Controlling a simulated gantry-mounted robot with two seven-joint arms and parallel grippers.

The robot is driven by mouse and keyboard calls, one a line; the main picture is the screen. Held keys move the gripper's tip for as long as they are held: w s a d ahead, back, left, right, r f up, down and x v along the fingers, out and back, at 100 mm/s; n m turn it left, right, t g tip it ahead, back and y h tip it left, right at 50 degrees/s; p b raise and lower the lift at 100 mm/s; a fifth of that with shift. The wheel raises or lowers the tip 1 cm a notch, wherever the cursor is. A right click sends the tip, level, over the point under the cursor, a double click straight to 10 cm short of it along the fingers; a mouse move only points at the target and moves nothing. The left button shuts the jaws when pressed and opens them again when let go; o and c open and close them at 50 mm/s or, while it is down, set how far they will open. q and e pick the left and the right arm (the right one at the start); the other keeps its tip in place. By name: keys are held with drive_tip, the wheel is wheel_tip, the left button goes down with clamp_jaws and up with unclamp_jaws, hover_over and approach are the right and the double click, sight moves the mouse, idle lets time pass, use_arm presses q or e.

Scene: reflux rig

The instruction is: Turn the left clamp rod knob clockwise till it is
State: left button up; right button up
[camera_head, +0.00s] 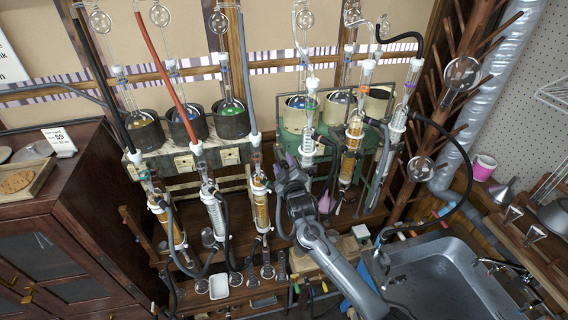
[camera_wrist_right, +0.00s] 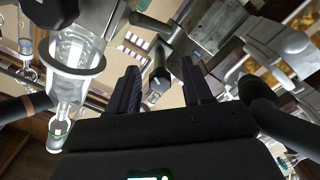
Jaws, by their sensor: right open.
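My right gripper (camera_head: 291,161) is at the middle of the rig, low in front of the green heater bank and just left of a glass condenser. In the right wrist view my right gripper (camera_wrist_right: 160,78) is open, its two dark fingers pointing into the scene. A dark cylindrical knob (camera_wrist_right: 160,63) shows in the gap between the fingers; I cannot tell whether it is the left clamp rod knob or whether it touches a finger. In the head view the gripper hides that spot. My left gripper is not in view.
Close left of the fingers in the right wrist view is a glass joint (camera_wrist_right: 75,60) with a dark ring. The green heater bank (camera_head: 292,118) carries flasks and tubes. A grey sink (camera_head: 440,270) is at right. A dark cabinet (camera_head: 60,215) is at left.

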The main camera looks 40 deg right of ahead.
drive_tip(key=shift+w+d, duration=0.1)
drive_tip(key=shift+w, duration=0.1)
drive_tip(key=shift+c, duration=0.3)
clamp_jaws()
drive_tip(key=shift+m, duration=0.4)
drive_tip(key=m, duration=0.4)
drive_tip(key=shift+m, duration=0.4)
drive_tip(key=m, duration=0.5)
drive_tip(key=shift+m, duration=0.8)
